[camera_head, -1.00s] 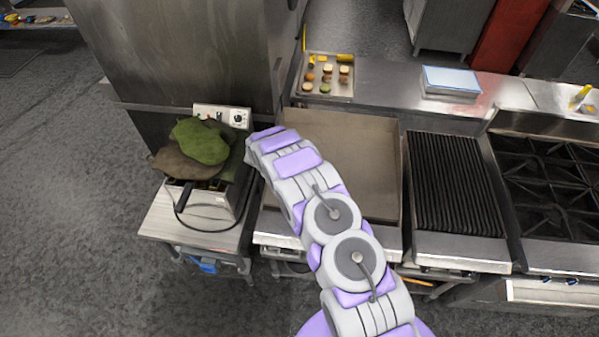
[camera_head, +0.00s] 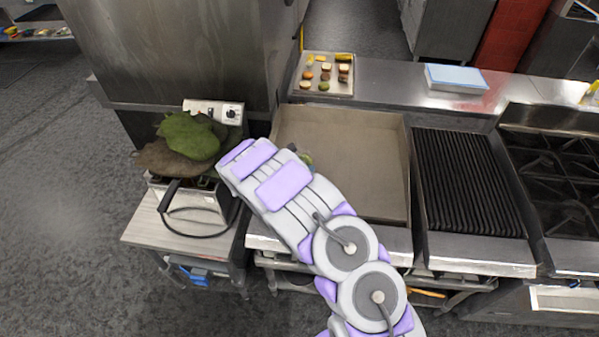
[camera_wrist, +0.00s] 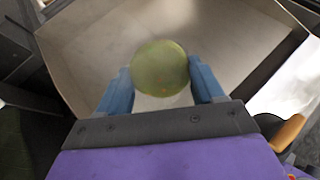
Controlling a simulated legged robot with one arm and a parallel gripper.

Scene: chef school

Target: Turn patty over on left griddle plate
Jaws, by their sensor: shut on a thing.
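The left griddle plate (camera_head: 365,160) is flat and bare with raised side walls. Its metal surface also fills much of the wrist view (camera_wrist: 225,40). In the wrist view, my gripper (camera_wrist: 158,68) has its two blue fingers shut on a round yellow-green disc (camera_wrist: 160,62), which I take for the patty. The disc appears to be above the plate; I cannot tell whether it touches it. In the head view my arm hides most of the gripper, and only a small greenish bit (camera_head: 306,158) shows past it, over the plate's left part.
A ribbed grill (camera_head: 468,180) and burners (camera_head: 555,185) stand to the right. A tray (camera_head: 347,92) of several food pieces and a blue-topped box (camera_head: 456,78) are on the back counter. Green and brown cloths (camera_head: 190,135) lie over an appliance at left.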

